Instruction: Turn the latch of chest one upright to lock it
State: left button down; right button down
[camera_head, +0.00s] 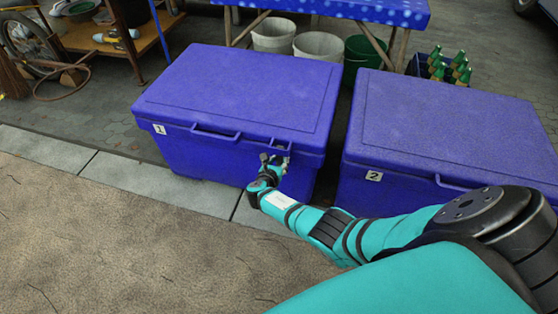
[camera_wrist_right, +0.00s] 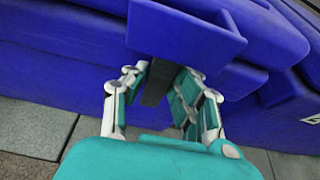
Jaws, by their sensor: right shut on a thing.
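Chest one (camera_head: 240,90) is a closed blue chest with a white "1" label (camera_head: 160,129) on its front. My right gripper (camera_head: 275,159) is at the right part of its front, just under the lid edge. In the right wrist view, the gripper's fingers (camera_wrist_right: 158,100) are closed around a dark, narrow latch piece (camera_wrist_right: 158,78). A blue block (camera_wrist_right: 185,27) juts out just above it. The fingers hide much of the latch in the head view, so its exact angle is unclear. My left gripper is not in view.
Chest two (camera_head: 445,130), also blue and closed, stands close on the right with a narrow gap between. Buckets (camera_head: 318,46) and a crate of green bottles (camera_head: 447,70) are behind. Open paving (camera_head: 110,230) lies in front at left.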

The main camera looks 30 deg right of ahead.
jog(key=shift+s+f, duration=0.1)
jog(key=c, duration=1.1)
grip_release()
jog(key=v, duration=1.2)
